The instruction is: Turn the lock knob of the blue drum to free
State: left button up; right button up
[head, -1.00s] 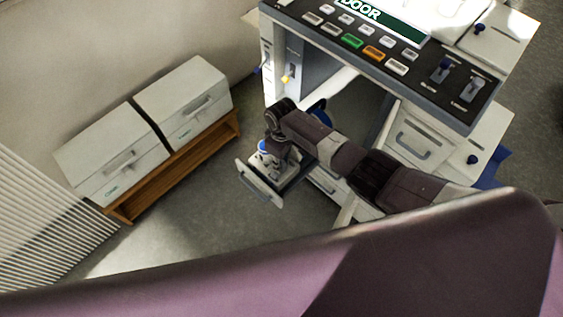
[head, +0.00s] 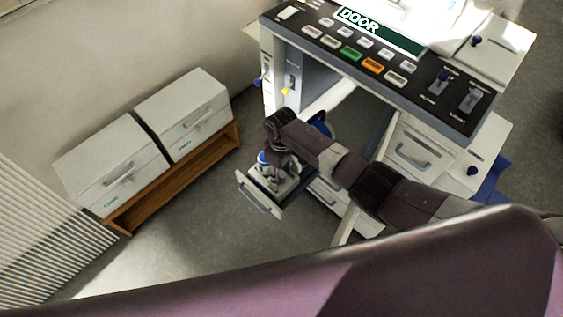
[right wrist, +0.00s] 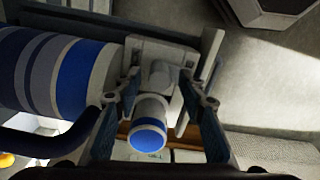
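The blue drum (right wrist: 88,78), with blue, grey and white bands, lies at the left of the right wrist view. A pale knob with a blue end (right wrist: 148,138) points toward the camera beside it; I take this as the lock knob, but its setting cannot be read. My right gripper (right wrist: 160,90) is open, its two fingers on either side of the knob with visible gaps. In the head view my right gripper (head: 279,163) reaches down over the pulled-out drawer (head: 256,194) and hides most of the knob area. My left gripper is not in view.
The machine's control panel (head: 385,62) has buttons and a DOOR display. A wooden bench (head: 175,179) with two white drawer units stands at the left. Floor is clear between bench and machine. A slatted panel (head: 50,240) is at lower left.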

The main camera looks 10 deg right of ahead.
aim_at(281, 174)
notch_tip(281, 174, up, 11)
dwell(0.4)
dwell(0.5)
